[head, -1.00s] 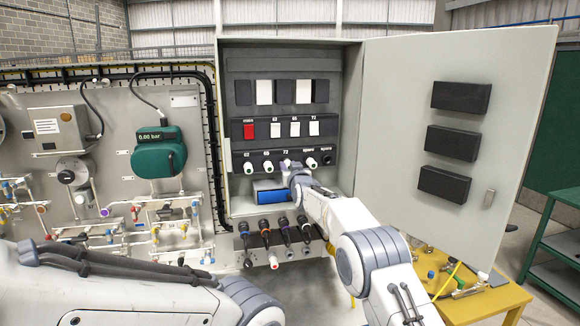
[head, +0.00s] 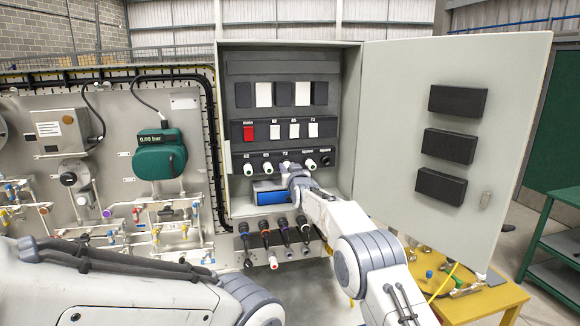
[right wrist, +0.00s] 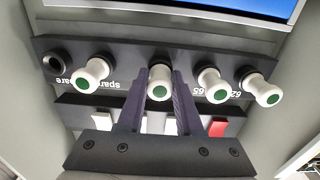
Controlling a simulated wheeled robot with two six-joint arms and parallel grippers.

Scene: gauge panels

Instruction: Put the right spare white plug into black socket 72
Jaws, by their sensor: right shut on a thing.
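My right gripper (head: 289,169) is at the black socket strip (head: 257,158) in the open cabinet. In the right wrist view, upside down, its fingers (right wrist: 162,84) are shut around a white plug with a green end (right wrist: 158,91). That plug is at the third socket from 62, the one marked 72; the socket hole is hidden behind plug and fingers, so I cannot tell how deep it sits. The right spare socket (right wrist: 57,63) is empty, a bare black ring. The other spare holds a white plug (right wrist: 93,74). My left gripper is out of view.
White plugs (right wrist: 213,84) and (right wrist: 262,88) stand at 65 and 62, close beside the fingers. A blue-fronted box (head: 270,197) is below the strip. Switches, one red (head: 248,132), are above. The open cabinet door (head: 450,100) stands to the right.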

